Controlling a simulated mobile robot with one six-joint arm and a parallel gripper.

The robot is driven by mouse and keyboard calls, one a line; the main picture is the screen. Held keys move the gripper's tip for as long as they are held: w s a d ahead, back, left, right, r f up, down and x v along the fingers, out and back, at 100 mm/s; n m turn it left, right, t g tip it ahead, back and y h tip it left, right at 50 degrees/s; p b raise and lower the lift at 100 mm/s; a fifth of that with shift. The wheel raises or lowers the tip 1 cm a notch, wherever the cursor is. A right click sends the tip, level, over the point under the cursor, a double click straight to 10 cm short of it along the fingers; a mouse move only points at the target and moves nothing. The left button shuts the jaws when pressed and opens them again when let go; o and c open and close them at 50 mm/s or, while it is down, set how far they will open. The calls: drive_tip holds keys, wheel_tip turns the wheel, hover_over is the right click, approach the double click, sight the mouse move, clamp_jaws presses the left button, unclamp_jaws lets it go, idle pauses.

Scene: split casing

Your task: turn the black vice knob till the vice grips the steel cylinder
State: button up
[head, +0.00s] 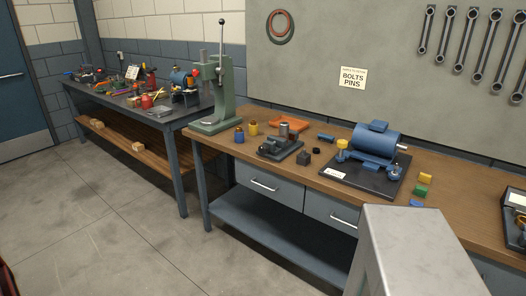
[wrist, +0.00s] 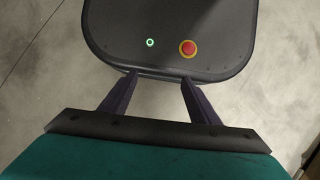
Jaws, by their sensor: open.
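The dark grey vice (head: 272,151) sits on the wooden workbench, left of the blue motor in the head view. The steel cylinder (head: 284,129) stands upright at the vice. Whether the jaws touch it is too small to tell. The black vice knob cannot be made out for certain at this size. My gripper (wrist: 159,77) shows only in the wrist view, with its two dark fingers apart and nothing between them. It is far from the vice, over my own base and the concrete floor.
Beside the vice are a dark block (head: 304,158), a black ring-like piece (head: 316,150) and an orange tray (head: 289,123). The blue motor (head: 375,142) stands to the right, a green press (head: 216,85) to the left. The floor (head: 120,220) in front is clear.

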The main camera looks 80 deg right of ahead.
drive_tip(key=w+d+r+n+t+h+p, duration=0.1)
drive_tip(key=w+d+r+n+h, duration=0.1)
drive_tip(key=w+d, duration=0.6)
drive_tip(key=w+d+r+n+h+p, duration=0.15)
drive_tip(key=d+r, duration=0.35)
drive_tip(key=d, duration=0.7)
drive_tip(key=w+d+r+n+t+h, duration=0.1)
drive_tip(key=d+r+h, duration=0.25)
drive_tip(key=d, duration=0.85)
drive_tip(key=w+d+r+n+h+p, duration=0.15)
drive_tip(key=d+r, duration=0.45)
drive_tip(key=d, duration=0.7)
drive_tip(key=n+g+h+p, duration=0.3)
drive_tip(key=n+g+h, duration=0.3)
drive_tip(key=n+h, duration=0.15)
approach(262, 150)
drive_tip(key=v, duration=0.3)
drive_tip(key=shift+a+r, duration=0.15)
drive_tip(key=shift+r, duration=0.15)
drive_tip(key=shift+f+p+x, duration=0.2)
drive_tip(key=shift+p+x, duration=0.85)
drive_tip(key=shift+x, duration=2.4)
drive_tip(key=shift+f+p+x, duration=0.2)
drive_tip(key=shift+p+x, duration=0.8)
drive_tip(key=shift+x, duration=2.45)
drive_tip(key=shift+w, duration=0.1)
drive_tip(key=shift+c, duration=0.3)
